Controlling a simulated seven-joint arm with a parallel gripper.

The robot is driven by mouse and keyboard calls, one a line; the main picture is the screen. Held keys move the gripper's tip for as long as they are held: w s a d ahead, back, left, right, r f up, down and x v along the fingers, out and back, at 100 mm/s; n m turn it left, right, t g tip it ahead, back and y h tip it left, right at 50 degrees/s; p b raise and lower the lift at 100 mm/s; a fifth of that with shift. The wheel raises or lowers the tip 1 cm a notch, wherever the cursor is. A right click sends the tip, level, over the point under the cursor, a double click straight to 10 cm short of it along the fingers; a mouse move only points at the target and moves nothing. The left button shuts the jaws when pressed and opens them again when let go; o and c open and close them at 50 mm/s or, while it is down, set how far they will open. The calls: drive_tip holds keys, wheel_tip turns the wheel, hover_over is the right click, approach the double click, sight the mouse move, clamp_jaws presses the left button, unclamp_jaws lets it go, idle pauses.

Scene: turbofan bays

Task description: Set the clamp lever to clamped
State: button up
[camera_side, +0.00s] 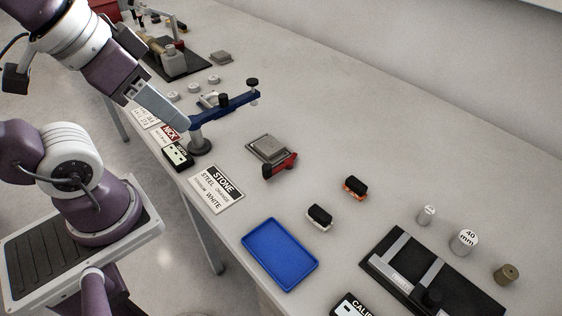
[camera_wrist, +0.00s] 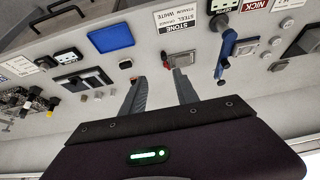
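A small grey block or plate (camera_side: 268,148) lies on the bench with a red lever (camera_side: 281,165) along its near edge; I take this as the clamp lever. The lever's ends look dark. In the wrist view the red lever (camera_wrist: 168,62) shows just beyond my fingertips, beside the grey plate (camera_wrist: 184,59). My gripper (camera_wrist: 159,76) is open, its two fingers apart with nothing between them. In the side view my gripper (camera_side: 165,108) is to the left of the lever, above the bench and close to the blue stand. Its fingers overlap there.
A blue-armed stand (camera_side: 226,105) with black knobs rises left of the plate. A sign (camera_side: 216,189) and a blue tray (camera_side: 280,254) lie near the front edge. Black-topped blocks (camera_side: 319,217) and metal cylinders (camera_side: 463,241) are to the right. The bench behind the plate is clear.

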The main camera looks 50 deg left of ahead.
idle(0.4)
drive_tip(key=shift+o, duration=0.7)
drive_tip(key=n+g, duration=0.2)
drive_tip(key=g, duration=0.4)
hover_over(266, 167)
wheel_tip(266, 167, down, 16)
drive_tip(key=shift+f, duration=0.2)
wheel_tip(266, 167, down, 8)
drive_tip(key=shift+r, duration=0.15)
